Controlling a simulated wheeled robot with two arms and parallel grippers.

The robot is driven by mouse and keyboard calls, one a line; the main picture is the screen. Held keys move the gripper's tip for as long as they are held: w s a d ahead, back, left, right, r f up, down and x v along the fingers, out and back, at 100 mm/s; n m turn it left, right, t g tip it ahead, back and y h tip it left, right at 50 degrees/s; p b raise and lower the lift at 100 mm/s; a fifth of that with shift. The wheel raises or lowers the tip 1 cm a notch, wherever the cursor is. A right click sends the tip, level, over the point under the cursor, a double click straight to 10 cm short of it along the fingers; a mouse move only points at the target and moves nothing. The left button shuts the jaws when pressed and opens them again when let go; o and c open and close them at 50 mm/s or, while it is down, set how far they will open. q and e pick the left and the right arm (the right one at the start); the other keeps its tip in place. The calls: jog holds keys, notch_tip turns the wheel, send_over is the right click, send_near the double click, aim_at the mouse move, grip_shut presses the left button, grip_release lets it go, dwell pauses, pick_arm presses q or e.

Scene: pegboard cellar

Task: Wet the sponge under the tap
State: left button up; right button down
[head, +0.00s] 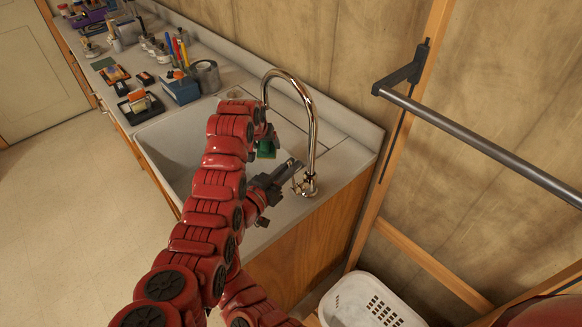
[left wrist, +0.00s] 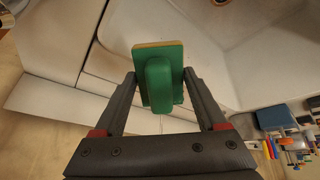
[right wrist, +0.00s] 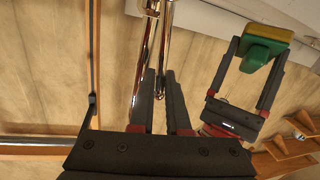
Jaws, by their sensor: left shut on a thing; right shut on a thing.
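The sponge (head: 266,148) is green with a yellow layer. My left gripper (left wrist: 160,78) is shut on it and holds it over the sink basin (head: 168,150), below the tap's spout. The chrome tap (head: 313,130) arches over from the right end of the counter. My right gripper (head: 290,167) is at the tap's base, shut on its lever, which is mostly hidden between the fingers. In the right wrist view the tap (right wrist: 149,40) runs between the fingers, with the sponge (right wrist: 262,45) off to the right. I cannot make out any water.
A grey tin (head: 205,76), a blue box (head: 180,88) and several tools stand on the counter left of the sink. A dark rail (head: 470,140) sticks out from the wall at right. A white basket (head: 365,300) stands below the counter's right end.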

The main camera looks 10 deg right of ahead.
jog(key=shift+r, duration=0.1)
jog(key=c, duration=0.9)
grip_release()
jog(key=shift+a, duration=0.1)
jog(key=v, duration=1.2)
